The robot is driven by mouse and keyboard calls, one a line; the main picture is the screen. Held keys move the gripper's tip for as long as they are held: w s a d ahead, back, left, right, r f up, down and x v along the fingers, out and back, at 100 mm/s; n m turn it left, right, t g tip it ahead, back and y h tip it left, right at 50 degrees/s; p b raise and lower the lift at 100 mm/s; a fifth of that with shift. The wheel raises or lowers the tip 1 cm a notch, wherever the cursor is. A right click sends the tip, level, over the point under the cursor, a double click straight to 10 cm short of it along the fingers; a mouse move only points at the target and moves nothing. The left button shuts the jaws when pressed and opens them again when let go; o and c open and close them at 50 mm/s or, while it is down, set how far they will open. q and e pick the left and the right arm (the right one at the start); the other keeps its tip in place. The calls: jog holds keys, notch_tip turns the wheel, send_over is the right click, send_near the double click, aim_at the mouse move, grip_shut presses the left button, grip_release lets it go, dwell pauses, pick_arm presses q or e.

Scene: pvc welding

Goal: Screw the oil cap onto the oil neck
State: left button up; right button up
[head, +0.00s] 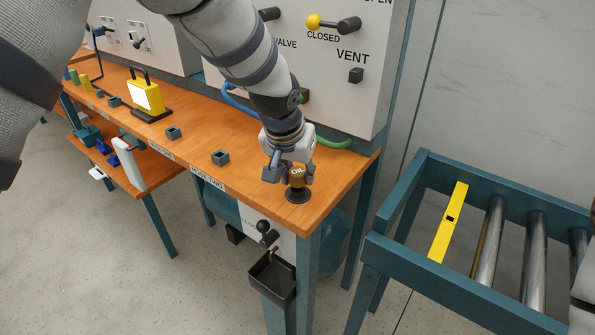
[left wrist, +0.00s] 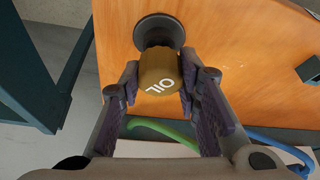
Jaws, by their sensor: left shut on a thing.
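The oil cap (head: 297,176) is a brown-gold cylinder marked "OIL". It sits at the oil neck (head: 298,196), a black round-based fitting near the right front corner of the wooden bench. My left gripper (head: 293,179) comes down from above and is shut on the cap. In the left wrist view the cap (left wrist: 160,72) is between the two fingers (left wrist: 160,88), and the dark neck (left wrist: 158,32) shows just beyond it. Whether the cap's threads engage the neck cannot be told. My right gripper is not recognisable in these frames.
The wooden bench (head: 240,185) carries small teal square sockets (head: 220,158) and a yellow work lamp (head: 147,97). A white panel with valve handles (head: 348,25) stands behind. Green and blue hoses (head: 335,143) lie near the back. A roller conveyor (head: 490,250) stands to the right, across a floor gap.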

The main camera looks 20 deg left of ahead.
pick_arm(q)
jog(key=shift+f, duration=0.55)
